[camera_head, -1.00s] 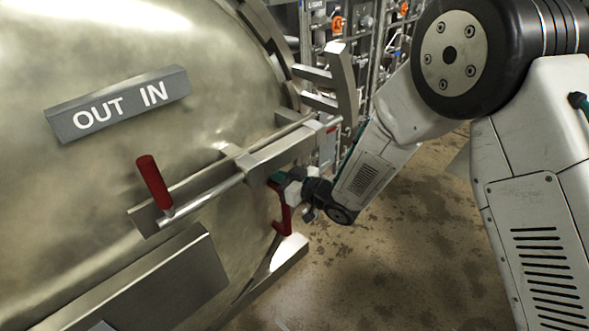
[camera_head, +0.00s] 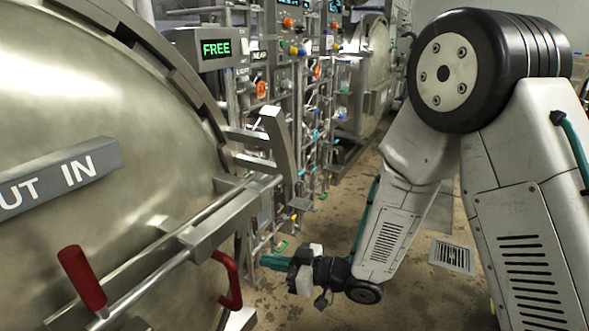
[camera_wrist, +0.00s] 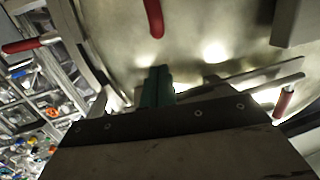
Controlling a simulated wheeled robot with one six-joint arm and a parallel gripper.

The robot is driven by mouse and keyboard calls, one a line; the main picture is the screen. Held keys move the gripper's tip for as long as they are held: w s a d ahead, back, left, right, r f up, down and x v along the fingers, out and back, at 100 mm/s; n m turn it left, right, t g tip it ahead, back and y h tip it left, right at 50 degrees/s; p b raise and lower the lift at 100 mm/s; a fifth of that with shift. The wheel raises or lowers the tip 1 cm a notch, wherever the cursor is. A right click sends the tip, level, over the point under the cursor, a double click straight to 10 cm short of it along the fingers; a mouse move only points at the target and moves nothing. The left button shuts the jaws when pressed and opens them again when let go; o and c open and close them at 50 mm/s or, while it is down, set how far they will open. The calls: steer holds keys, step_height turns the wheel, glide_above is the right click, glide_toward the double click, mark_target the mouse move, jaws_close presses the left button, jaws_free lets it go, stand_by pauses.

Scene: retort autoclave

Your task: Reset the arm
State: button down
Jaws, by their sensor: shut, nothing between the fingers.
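My gripper (camera_head: 272,261) is in the lower middle of the head view, to the right of the autoclave door (camera_head: 95,130). Its teal fingers are together with nothing between them, and they also show in the wrist view (camera_wrist: 157,86). They point left, toward the door's edge. A red curved handle (camera_head: 236,280) hangs at the door's edge, just left of the fingertips in the picture, and I see a gap between them. My arm comes down from the upper right, bent at the elbow.
A red-gripped lever (camera_head: 82,278) sits on the door's latch bar. A metal bracket (camera_head: 280,145) juts out from the door rim. Behind are a panel with a green FREE display (camera_head: 216,48), pipes and valves. The stained floor (camera_head: 415,290) right of my gripper is clear, with a drain grate (camera_head: 452,256).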

steer(key=w+d+f+m+t+h, duration=0.1)
steer(key=w+d+f+m+h, duration=0.15)
steer(key=d+f+h, duration=0.4)
steer(key=s+d+r+m+h, duration=0.1)
steer(key=d+r+m+h, duration=0.25)
steer(key=d+h, duration=0.85)
steer(key=s+d+r+m+g+y, duration=0.1)
steer(key=s+d+r+m, duration=0.3)
steer(key=s+d+r, duration=0.4)
steer(key=s+d+r+m+g+y, duration=0.1)
steer(key=s+d+r+m+g, duration=0.2)
steer(key=s+d+r, duration=0.5)
steer(key=s+r+m, duration=0.1)
steer(key=s+r, duration=0.4)
steer(key=s, duration=0.4)
steer(key=shift+d+r+m, duration=0.15)
steer(key=shift+d+m, duration=0.05)
steer(key=shift+m, duration=0.2)
steer(key=shift+s, duration=0.1)
